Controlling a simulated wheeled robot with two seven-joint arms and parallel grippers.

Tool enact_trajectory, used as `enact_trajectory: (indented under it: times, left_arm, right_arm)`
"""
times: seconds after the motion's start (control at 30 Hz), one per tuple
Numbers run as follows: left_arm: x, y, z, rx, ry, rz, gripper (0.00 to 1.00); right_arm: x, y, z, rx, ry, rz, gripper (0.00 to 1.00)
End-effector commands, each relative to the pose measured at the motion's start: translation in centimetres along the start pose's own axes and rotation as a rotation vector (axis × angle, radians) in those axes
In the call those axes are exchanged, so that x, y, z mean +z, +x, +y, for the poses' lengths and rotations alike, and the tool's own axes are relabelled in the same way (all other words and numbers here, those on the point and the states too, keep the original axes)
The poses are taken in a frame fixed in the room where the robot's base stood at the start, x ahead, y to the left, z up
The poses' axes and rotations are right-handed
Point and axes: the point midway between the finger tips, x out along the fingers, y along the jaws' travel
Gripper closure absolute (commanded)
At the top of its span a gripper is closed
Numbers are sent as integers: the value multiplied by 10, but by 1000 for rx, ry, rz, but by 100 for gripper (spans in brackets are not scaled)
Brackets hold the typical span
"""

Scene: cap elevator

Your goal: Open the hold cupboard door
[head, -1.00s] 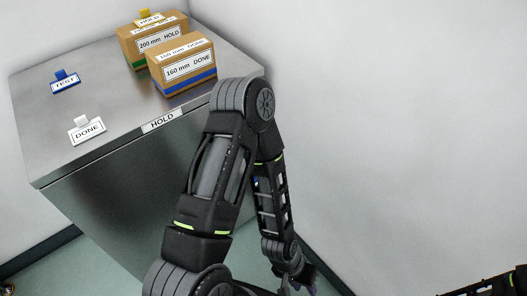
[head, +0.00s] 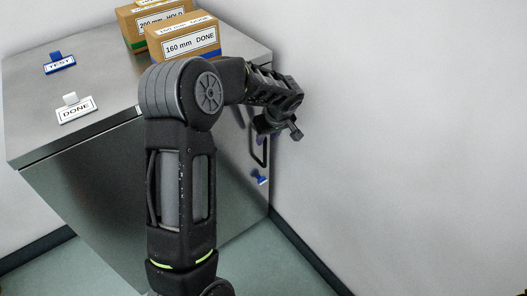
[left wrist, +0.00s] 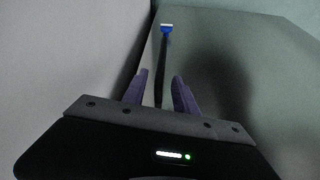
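The steel cupboard (head: 95,185) stands at the left in the head view, its front door looking shut. A black bar handle (head: 265,155) is at the front's right end, partly hidden by my arm. A blue tag (head: 259,178) is just below it. My left gripper (head: 283,128) is beside the upper part of the handle. In the left wrist view its two purple fingers (left wrist: 160,95) are apart, with the dark bar (left wrist: 162,70) running between them in the picture. I cannot tell whether they touch it. The blue tag (left wrist: 166,28) shows beyond. My right gripper is out of view.
On the cupboard top are a 160 mm DONE box (head: 184,41), a 200 mm HOLD box (head: 150,20), a TEST sign (head: 59,64) and a DONE sign (head: 75,109). A plain wall (head: 400,130) is close at the right. Floor (head: 285,265) shows below.

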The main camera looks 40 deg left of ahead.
Motion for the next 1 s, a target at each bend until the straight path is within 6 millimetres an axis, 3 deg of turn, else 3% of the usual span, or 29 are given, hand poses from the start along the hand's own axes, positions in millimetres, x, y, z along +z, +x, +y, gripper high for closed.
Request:
enact_trajectory:
  times: [0.37,0.8,1.0]
  left_arm:
    - [3,10,0,-1,5,-6,66]
    - [4,71,0,0,5,-7,66]
    - [4,79,1,1,6,-6,66]
  right_arm:
    - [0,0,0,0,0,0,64]
    - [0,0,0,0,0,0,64]
    - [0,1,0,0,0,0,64]
